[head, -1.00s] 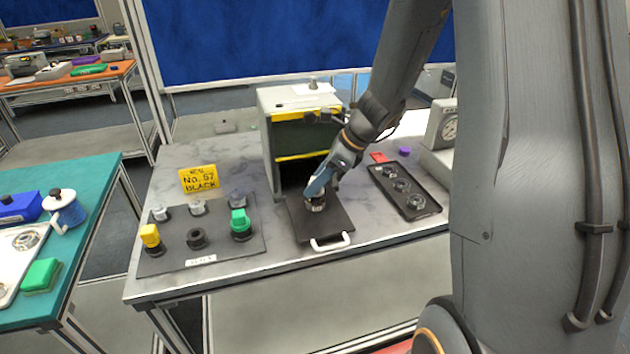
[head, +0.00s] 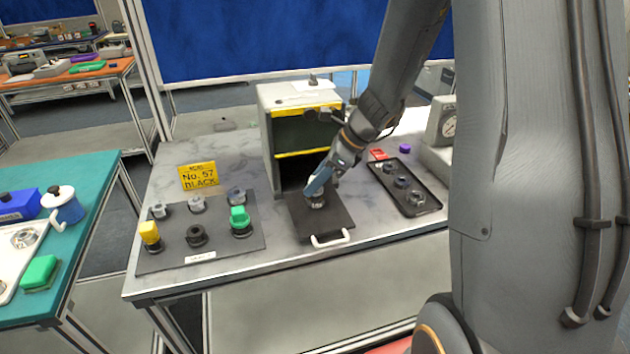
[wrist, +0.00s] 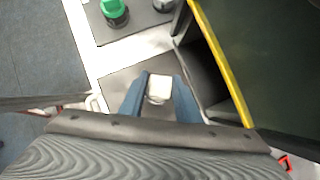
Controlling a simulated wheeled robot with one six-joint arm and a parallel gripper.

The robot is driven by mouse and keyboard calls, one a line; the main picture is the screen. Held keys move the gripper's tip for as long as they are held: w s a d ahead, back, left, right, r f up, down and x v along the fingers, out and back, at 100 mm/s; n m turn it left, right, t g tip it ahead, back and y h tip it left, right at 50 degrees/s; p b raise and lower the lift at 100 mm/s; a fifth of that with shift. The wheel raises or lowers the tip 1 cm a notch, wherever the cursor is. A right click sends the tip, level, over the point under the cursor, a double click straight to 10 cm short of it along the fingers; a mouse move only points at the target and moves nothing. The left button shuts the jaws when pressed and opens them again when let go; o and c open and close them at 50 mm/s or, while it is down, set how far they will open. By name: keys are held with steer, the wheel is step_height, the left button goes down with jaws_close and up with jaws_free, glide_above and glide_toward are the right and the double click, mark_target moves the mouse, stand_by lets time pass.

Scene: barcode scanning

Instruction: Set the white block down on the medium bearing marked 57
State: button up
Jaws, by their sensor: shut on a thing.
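In the wrist view a white block (wrist: 159,88) sits between the two blue fingers of my gripper (wrist: 160,100), which is shut on it. In the head view my gripper (head: 317,186) points down over the black plate with a white handle (head: 335,222). A small grey round piece (head: 317,202) shows right under the fingertips on that plate. I cannot tell whether it is the bearing or part of the held block, nor whether they touch. No number 57 can be read on any bearing.
A dark mat (head: 220,250) at left holds several bearings, with a yellow block (head: 149,231) and a green block (head: 239,217) on two. An open cabinet (head: 300,130) stands behind the plate. A black tray (head: 415,205) with round parts and a gauge box (head: 440,130) are at right.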

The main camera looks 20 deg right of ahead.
steer(key=shift+f+b, duration=0.4)
steer(key=shift+f, duration=0.35)
stand_by(0.5)
steer(key=o, duration=1.6)
steer(key=shift+c, duration=0.2)
steer(key=shift+r, duration=0.1)
step_height(320, 180, up, 8)
steer(key=p, duration=0.7)
steer(key=shift+f, duration=0.25)
steer(key=shift+f, duration=0.1)
